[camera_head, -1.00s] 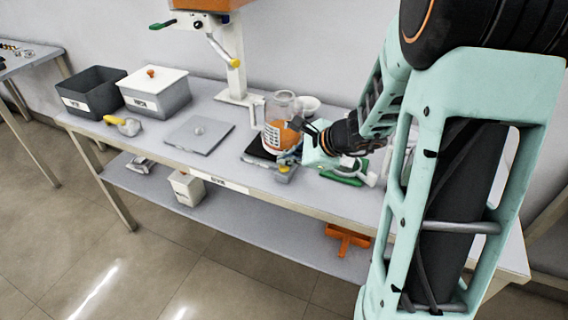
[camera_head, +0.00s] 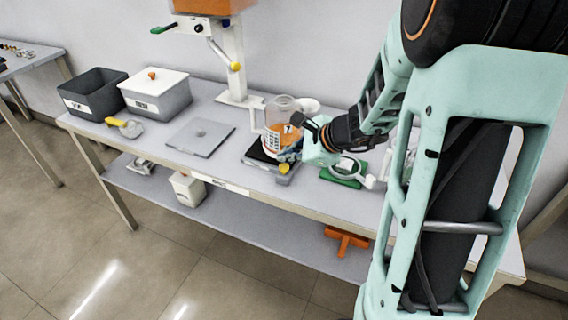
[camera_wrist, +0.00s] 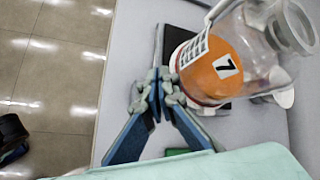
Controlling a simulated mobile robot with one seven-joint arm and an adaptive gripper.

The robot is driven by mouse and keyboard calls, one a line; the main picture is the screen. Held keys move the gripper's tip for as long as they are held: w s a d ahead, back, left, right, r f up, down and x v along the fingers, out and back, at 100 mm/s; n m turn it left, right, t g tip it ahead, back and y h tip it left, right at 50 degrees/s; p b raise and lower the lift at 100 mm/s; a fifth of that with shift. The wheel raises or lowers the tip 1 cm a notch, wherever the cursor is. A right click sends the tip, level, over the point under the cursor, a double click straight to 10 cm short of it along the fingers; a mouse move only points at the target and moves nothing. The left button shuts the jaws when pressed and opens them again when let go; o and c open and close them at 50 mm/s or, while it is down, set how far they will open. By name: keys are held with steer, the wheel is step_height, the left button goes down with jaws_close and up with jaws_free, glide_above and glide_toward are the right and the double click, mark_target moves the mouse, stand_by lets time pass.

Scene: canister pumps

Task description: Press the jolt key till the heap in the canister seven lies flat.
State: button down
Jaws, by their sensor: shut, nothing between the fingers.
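Canister seven (camera_head: 270,130) is a clear jar with orange contents, standing upright on a dark plate on the bench. Its "7" label and a white grid patch show in the wrist view (camera_wrist: 205,80). The orange fills the lower part; I cannot tell whether its top is heaped or flat. A yellow key (camera_head: 284,169), which looks like the jolt key, sits on the front of the canister's base. My gripper (camera_head: 289,156) is shut and empty, just above and behind this key, beside the canister. Its fingertips (camera_wrist: 160,84) meet in the wrist view, where the key is hidden.
A green-based ring fixture (camera_head: 345,170) lies right of the canister. A white funnel or bowl (camera_head: 308,105) is behind. A grey lid plate (camera_head: 200,137), a yellow-handled scoop (camera_head: 127,127), a dark bin (camera_head: 92,93) and a lidded bin (camera_head: 157,95) are left. A press column (camera_head: 233,75) stands behind.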

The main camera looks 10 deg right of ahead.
mark_target(286, 167)
step_height(286, 167, up, 5)
steer(key=p, duration=0.4)
steer(key=shift+r, duration=0.1)
stand_by(0.8)
